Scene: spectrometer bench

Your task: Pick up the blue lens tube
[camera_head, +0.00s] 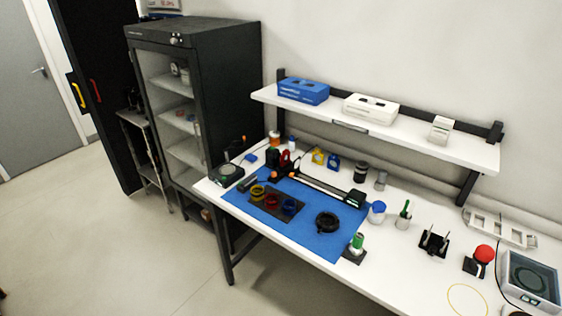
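A dark tray (266,198) lies on the blue mat (318,243) at the left part of the bench. It holds three round, ring-like pieces. The blue lens tube (289,206) appears to be the blue one at the tray's right end. Beside it are a red one (271,202) and a yellow one (257,192) further left. The pieces are small, so their exact shape is hard to tell. Neither of my grippers shows in the head view.
A black ring part (327,222) lies right of the tray. A green-topped post (357,243) stands near the front edge, a blue-lidded jar (377,213) behind it. A caliper-like tool (320,187) lies behind the tray. A shelf (400,135) overhangs the back. A dark cabinet (195,105) stands left.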

